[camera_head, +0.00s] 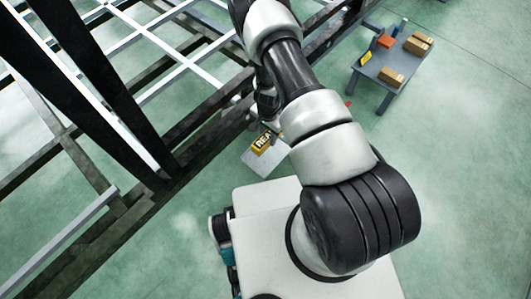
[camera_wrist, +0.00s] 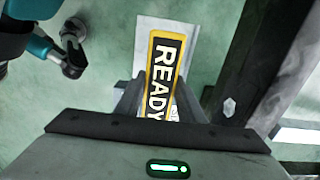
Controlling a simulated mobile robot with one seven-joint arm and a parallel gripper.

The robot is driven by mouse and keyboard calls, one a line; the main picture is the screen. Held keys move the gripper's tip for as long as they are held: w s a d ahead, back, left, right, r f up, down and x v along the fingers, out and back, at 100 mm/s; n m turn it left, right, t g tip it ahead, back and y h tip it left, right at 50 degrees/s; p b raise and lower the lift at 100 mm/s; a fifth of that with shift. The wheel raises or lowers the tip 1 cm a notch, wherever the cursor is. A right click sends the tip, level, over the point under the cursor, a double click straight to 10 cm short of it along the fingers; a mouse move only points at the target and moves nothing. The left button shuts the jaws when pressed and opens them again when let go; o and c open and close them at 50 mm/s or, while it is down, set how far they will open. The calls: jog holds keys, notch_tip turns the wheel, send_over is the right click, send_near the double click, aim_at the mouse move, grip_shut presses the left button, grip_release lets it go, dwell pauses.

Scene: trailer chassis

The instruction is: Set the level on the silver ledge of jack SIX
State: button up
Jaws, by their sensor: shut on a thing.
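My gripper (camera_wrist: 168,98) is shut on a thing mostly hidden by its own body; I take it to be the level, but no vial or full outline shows. A yellow-edged black plate reading READY (camera_wrist: 163,65) shows between and beyond the fingers in the wrist view. I cannot tell whether it belongs to the held thing or stands below. The plate also shows in the head view (camera_head: 262,142). A pale silver-grey flat surface (camera_wrist: 187,58) lies behind the plate, and it also shows in the head view (camera_head: 257,161). No number SIX is readable, and the ledge cannot be made out.
Dark chassis beams (camera_head: 190,120) with pale cross members fill the left of the head view. A beam (camera_wrist: 262,60) stands close on the right in the wrist view. A grey table (camera_head: 378,72) with cartons (camera_head: 392,76) stands back right. Open green floor lies right.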

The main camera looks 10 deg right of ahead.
notch_tip(320, 180, down, 10)
jog(key=b, duration=0.3)
jog(key=shift+w+f, duration=0.1)
jog(key=shift+f, duration=0.15)
jog(key=shift+f, duration=0.1)
jog(key=o, duration=1.3)
